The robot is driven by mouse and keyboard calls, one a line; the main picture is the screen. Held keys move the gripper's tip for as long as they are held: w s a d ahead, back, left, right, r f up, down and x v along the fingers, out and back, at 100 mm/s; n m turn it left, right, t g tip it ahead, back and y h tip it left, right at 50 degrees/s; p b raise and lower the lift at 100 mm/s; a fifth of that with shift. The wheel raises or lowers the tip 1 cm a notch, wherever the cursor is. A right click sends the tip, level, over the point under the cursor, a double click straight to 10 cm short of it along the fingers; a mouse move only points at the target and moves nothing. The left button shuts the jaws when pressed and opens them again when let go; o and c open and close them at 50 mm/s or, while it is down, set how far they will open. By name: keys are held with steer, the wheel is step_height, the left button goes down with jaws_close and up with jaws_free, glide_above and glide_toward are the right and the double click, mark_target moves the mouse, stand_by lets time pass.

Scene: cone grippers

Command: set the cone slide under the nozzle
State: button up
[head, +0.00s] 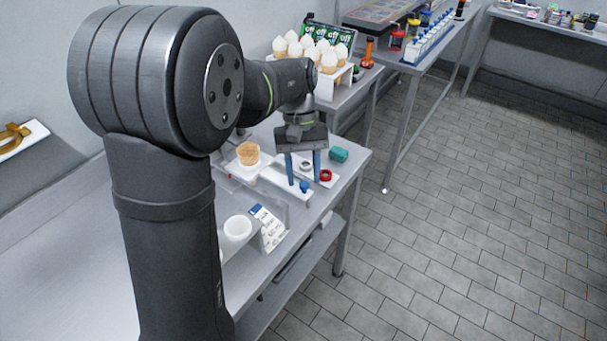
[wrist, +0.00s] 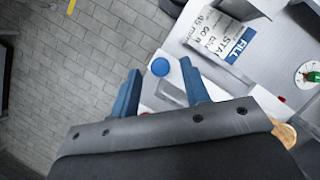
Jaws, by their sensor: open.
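The cone slide (head: 272,178) is a long white piece on the bench with a blue knob (head: 304,186) at its near right end. The knob also shows in the wrist view (wrist: 160,67). I cannot make out the nozzle clearly.
A red ring (head: 326,175) and a green block (head: 339,154) are close right of the fingers. White-topped cones (head: 328,61) stand in a rack behind.

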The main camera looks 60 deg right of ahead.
mark_target(277, 181)
steer(key=shift+s+a+f, duration=0.15)
steer(key=shift+f, duration=0.3)
jaws_close()
steer(key=w, duration=0.8)
steer(key=shift+w, duration=0.15)
jaws_free()
